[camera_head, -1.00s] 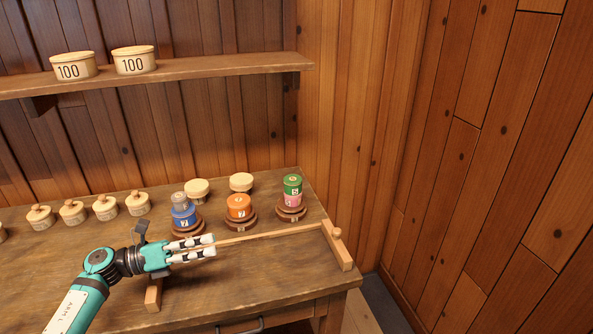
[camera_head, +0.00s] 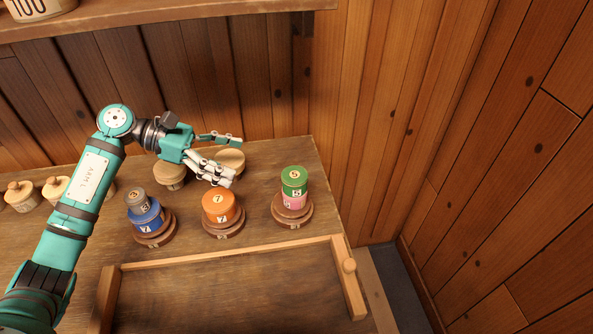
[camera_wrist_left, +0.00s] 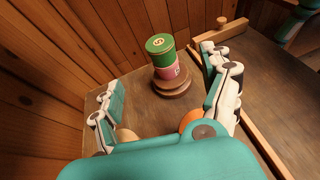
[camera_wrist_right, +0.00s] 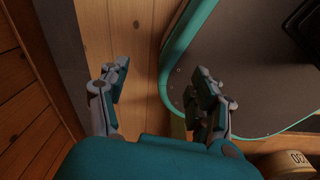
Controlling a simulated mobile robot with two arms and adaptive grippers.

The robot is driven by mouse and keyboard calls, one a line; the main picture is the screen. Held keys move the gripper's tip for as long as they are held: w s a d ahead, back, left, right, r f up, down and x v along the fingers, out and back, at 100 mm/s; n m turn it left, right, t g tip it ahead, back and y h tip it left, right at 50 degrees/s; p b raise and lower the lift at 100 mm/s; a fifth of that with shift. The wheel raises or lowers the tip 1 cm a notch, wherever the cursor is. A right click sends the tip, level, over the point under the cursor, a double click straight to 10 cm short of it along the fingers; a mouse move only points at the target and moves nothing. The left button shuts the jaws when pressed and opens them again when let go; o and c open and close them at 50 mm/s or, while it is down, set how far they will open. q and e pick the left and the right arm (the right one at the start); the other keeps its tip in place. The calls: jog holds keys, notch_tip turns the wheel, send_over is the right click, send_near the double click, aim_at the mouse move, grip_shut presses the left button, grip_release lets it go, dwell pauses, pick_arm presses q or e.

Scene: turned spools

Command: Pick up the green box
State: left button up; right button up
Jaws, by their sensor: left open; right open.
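The green box (camera_head: 294,181) is a short round green tin marked 5. It sits on top of a pink tin (camera_head: 293,202), and both stand upright on a brown wooden spool base (camera_head: 292,215) at the right of the table. My left gripper (camera_head: 230,160) is open and empty, to the left of the green box and apart from it. In the left wrist view the green box (camera_wrist_left: 159,44) shows ahead between the open fingers (camera_wrist_left: 163,92). My right gripper (camera_wrist_right: 164,85) is open and empty in the right wrist view, away from the tins.
An orange tin (camera_head: 220,205) on its base stands left of the green box. Further left a grey tin (camera_head: 137,199) sits on a blue tin (camera_head: 147,215).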

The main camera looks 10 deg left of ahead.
pick_arm(q)
jog(key=p, duration=0.3)
send_near(293, 178)
jog(key=d, duration=0.1)
jog(key=w+d+f, duration=0.2)
jog(key=shift+d+f, duration=0.2)
jog(key=shift+d, duration=0.15)
jog(key=shift+d+f, duration=0.15)
jog(key=shift+d, duration=0.1)
jog(key=shift+d+f+p, duration=0.1)
jog(key=shift+d+p, duration=0.2)
jog(key=shift+d, duration=0.2)
jog(key=p+x, duration=0.1)
jog(key=x, duration=0.2)
jog(key=shift+w+d+f+p, duration=0.1)
jog(key=shift+d+f+p, duration=0.15)
jog(key=shift+p, duration=0.15)
jog(key=shift+d+f, duration=0.25)
jog(key=shift+d, duration=0.05)
jog(key=shift+a, duration=0.1)
jog(key=shift+c, duration=0.4)
jog(key=c, duration=1.2)
